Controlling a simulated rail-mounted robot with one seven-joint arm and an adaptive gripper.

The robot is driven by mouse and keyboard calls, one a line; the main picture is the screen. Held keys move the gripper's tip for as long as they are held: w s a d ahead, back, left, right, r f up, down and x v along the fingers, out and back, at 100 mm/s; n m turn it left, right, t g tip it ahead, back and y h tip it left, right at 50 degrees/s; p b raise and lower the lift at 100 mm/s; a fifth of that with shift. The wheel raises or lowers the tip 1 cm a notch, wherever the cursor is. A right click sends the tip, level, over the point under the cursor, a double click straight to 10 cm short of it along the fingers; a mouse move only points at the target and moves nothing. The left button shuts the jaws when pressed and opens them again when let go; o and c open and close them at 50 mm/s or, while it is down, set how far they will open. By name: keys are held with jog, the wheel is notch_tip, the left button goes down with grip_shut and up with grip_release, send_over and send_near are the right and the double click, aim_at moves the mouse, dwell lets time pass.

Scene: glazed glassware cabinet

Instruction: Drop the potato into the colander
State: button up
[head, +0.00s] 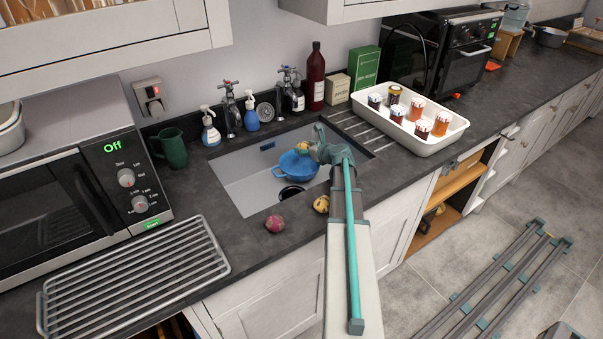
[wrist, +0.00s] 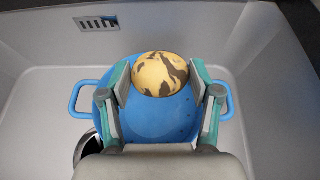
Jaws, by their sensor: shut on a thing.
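A blue colander (head: 290,166) with two side handles sits in the sink basin; the wrist view shows its blue surface (wrist: 158,118) below my gripper. My gripper (wrist: 160,82) is shut on the potato (wrist: 160,72), a yellow, rounded thing with dark brown patches, held between its two fingers. In the head view my gripper (head: 312,150) is over the sink, with the potato (head: 301,147) at its tip above the colander. The exact gap between potato and colander cannot be told.
The grey sink (head: 245,190) has walls around the colander and a dark round drain opening (head: 291,193). A yellowish vegetable (head: 321,204) and a reddish one (head: 275,223) lie on the front counter. Taps and bottles stand behind; a white tray of jars (head: 411,120) is at right.

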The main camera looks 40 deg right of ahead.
jog(key=shift+f, duration=0.1)
jog(key=o, duration=1.3)
jog(key=shift+c, duration=0.2)
jog(key=v, duration=0.7)
jog(key=shift+s, duration=0.25)
